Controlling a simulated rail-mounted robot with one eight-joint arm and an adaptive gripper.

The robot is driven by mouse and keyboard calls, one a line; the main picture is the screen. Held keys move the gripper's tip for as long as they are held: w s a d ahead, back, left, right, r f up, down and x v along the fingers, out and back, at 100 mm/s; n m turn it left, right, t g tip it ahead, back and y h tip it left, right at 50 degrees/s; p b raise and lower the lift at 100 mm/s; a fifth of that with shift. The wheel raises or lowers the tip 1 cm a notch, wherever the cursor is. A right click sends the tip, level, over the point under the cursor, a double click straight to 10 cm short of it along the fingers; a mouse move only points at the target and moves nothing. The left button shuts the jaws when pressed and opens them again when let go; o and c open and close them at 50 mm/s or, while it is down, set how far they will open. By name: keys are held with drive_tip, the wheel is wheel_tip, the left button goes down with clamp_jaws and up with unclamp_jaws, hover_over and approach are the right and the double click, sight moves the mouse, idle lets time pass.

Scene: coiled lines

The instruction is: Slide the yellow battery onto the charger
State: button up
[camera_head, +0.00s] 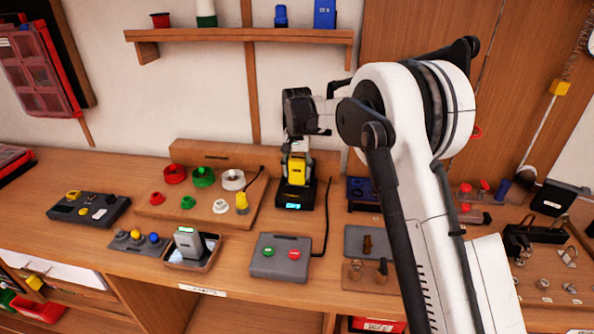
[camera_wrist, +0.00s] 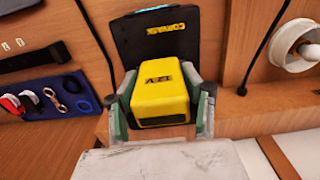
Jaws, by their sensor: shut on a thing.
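The yellow battery (camera_head: 296,172) is at the black charger (camera_head: 294,197), near the back middle of the bench. In the wrist view the battery (camera_wrist: 158,96) shows dark lettering on its upper face. My gripper (camera_wrist: 163,108) is shut on it, with one finger against each side. The black charger (camera_wrist: 155,42) extends beyond the battery and has yellow lettering and a lit display. In the head view my gripper (camera_head: 298,152) reaches down to the battery from above. The contact between battery and charger is hidden, so I cannot tell how fully it is seated.
Left of the charger is a wooden board (camera_head: 215,207) with coloured caps and rings. A blue tray (camera_head: 363,192) is to the right.

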drive_tip(key=shift+f+b, duration=0.35)
drive_tip(key=shift+f, duration=0.15)
drive_tip(key=o, duration=1.5)
wheel_tip(320, 180, up, 12)
